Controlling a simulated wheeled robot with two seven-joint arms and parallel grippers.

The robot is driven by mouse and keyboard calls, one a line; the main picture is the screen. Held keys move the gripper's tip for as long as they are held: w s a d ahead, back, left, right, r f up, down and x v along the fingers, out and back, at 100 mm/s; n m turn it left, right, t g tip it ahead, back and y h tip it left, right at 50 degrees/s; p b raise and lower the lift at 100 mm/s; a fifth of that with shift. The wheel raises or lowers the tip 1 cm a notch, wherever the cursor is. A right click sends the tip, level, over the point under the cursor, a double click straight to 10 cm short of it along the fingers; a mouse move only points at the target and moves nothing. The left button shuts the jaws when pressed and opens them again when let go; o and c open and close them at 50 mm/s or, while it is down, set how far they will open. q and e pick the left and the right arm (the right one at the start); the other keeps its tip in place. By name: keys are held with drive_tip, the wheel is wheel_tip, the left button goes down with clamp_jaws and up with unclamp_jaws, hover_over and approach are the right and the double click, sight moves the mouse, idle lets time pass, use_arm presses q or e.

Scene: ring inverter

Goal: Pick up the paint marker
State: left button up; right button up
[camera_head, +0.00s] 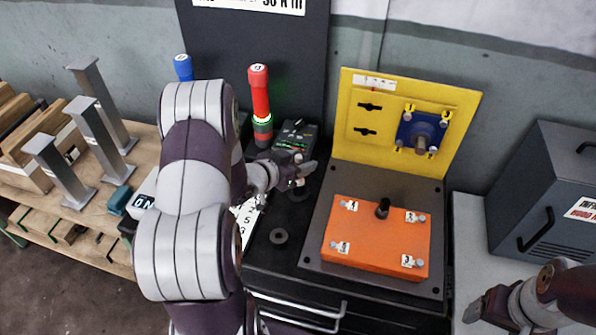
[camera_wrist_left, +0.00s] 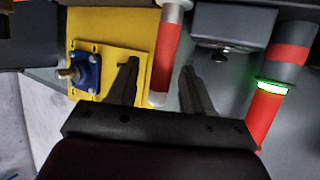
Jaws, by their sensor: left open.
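A slim red cylinder with pale ends, which looks like the paint marker (camera_wrist_left: 167,52), shows between the two fingers of my left gripper (camera_wrist_left: 160,70) in the left wrist view. It seems nearer the left finger in that picture, and no finger is seen closed on it. In the head view my left gripper (camera_head: 302,174) is open over the black bench, just in front of a dark device. There the marker is mostly hidden by the gripper. My right gripper (camera_head: 478,306) is at the lower right, far from the marker; its opening is unclear.
A red-handled tool with a lit green ring (camera_head: 260,95) stands upright close to the left gripper. The dark device (camera_head: 297,137) is behind it. A yellow panel (camera_head: 347,130) and an orange box (camera_head: 365,235) stand to the right. Grey posts (camera_head: 105,125) stand at left.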

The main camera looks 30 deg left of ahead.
use_arm(q)
drive_tip(key=shift+w+d+f, duration=0.15)
drive_tip(key=shift+w, duration=0.45)
drive_tip(key=shift+w+d+f, duration=0.1)
drive_tip(key=shift+w, duration=0.15)
drive_tip(key=shift+s, duration=0.1)
drive_tip(key=c, duration=0.8)
